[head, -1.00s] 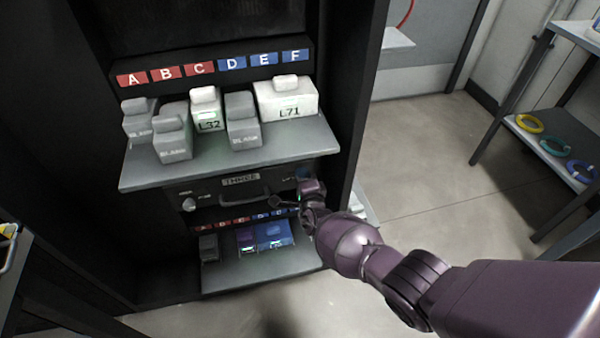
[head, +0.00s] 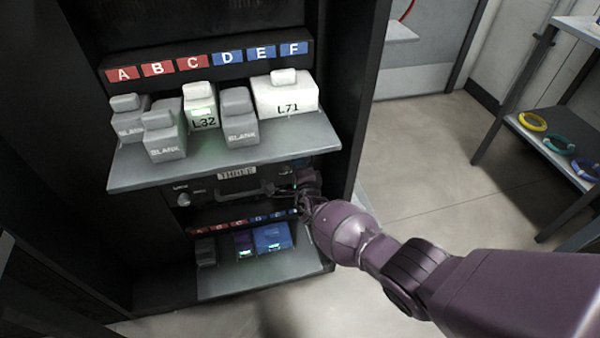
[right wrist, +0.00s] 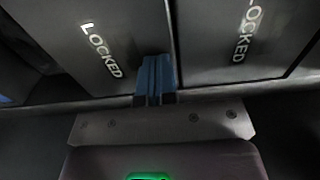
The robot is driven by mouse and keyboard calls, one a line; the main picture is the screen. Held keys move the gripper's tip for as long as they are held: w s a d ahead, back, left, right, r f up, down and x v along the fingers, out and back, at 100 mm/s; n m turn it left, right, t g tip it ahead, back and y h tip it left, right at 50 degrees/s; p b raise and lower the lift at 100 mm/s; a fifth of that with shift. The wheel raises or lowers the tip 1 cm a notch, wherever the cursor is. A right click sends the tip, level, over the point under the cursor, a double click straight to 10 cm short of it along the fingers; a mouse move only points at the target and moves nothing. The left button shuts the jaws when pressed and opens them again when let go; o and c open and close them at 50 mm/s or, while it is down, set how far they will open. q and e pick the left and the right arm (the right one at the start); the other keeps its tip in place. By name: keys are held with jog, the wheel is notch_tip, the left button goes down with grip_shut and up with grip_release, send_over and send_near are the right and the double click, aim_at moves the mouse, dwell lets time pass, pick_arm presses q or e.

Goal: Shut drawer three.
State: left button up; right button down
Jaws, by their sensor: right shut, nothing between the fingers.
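Drawer three has a dark front (head: 215,188) under the upper grey shelf in the head view. It carries a "THREE" label (head: 237,173), a dark handle (head: 238,196) and a round knob (head: 183,199) at its left. I cannot tell how far out it stands. My right gripper (head: 283,191) is at the right part of this front, partly hidden by its own wrist. In the right wrist view its blue fingers (right wrist: 155,80) are shut and empty, against or very near dark panels (right wrist: 222,45) marked "LOCKED". Contact is unclear. My left gripper is not in view.
The upper shelf (head: 225,158) juts out above, bearing several grey and white modules under labels A to F. A lower shelf (head: 265,280) below the drawer holds a grey module (head: 205,252) and purple and blue ones. Floor is clear at right, before a rack (head: 545,140) with coloured rings.

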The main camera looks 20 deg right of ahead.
jog(key=shift+w+d+r, duration=0.1)
jog(key=shift+w+r, duration=0.2)
jog(key=shift+r, duration=0.15)
pick_arm(q)
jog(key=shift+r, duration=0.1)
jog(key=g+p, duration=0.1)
jog(key=p, duration=0.3)
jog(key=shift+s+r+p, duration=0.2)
jog(key=shift+p, duration=0.2)
pick_arm(e)
jog(key=s, duration=1.1)
jog(key=shift+s+f, duration=0.2)
jog(key=shift+f, duration=0.25)
jog(key=shift+f, duration=0.1)
